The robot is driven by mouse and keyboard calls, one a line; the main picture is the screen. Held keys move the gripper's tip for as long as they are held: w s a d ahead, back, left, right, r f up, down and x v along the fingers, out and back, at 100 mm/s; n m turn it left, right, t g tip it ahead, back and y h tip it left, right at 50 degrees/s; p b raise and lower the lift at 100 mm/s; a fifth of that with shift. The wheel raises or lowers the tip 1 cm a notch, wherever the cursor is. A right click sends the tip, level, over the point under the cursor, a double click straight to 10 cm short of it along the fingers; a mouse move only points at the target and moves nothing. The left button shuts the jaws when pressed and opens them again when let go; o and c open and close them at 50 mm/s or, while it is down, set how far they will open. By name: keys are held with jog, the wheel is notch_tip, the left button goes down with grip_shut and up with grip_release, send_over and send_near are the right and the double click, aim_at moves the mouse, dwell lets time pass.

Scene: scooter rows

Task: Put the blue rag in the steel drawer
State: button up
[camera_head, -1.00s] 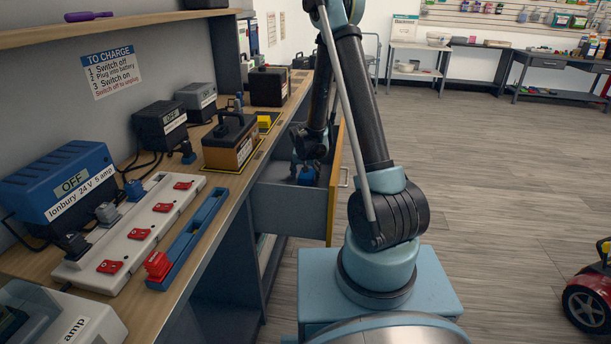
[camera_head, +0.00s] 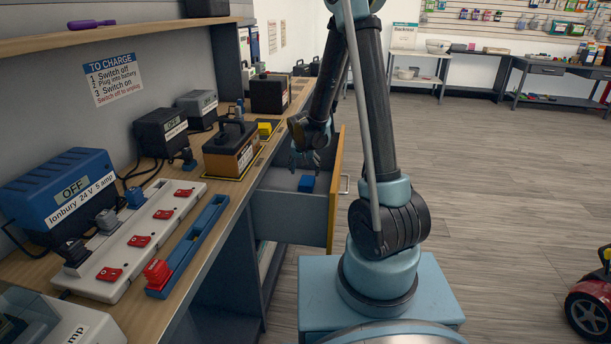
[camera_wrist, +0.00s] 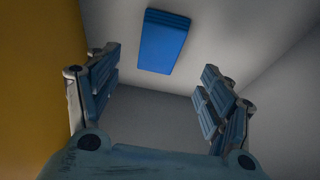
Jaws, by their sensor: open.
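The blue rag (camera_head: 307,183) lies as a small folded block on the floor of the open steel drawer (camera_head: 288,211). It also shows in the wrist view (camera_wrist: 163,42), beyond my fingers and touching neither of them. My gripper (camera_head: 303,160) is above the drawer, a little higher than the rag and toward its back left. In the wrist view my gripper (camera_wrist: 160,92) has its two fingers spread wide, with only bare drawer floor between them. The drawer's yellow front (camera_head: 335,190) with its handle is on the right.
The bench top (camera_head: 170,255) left of the drawer carries chargers, a power strip (camera_head: 135,240), a blue tray (camera_head: 190,245) and a battery (camera_head: 230,150). A red scooter (camera_head: 590,305) stands at the right edge. The floor between is clear.

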jog(key=shift+v, duration=1.95)
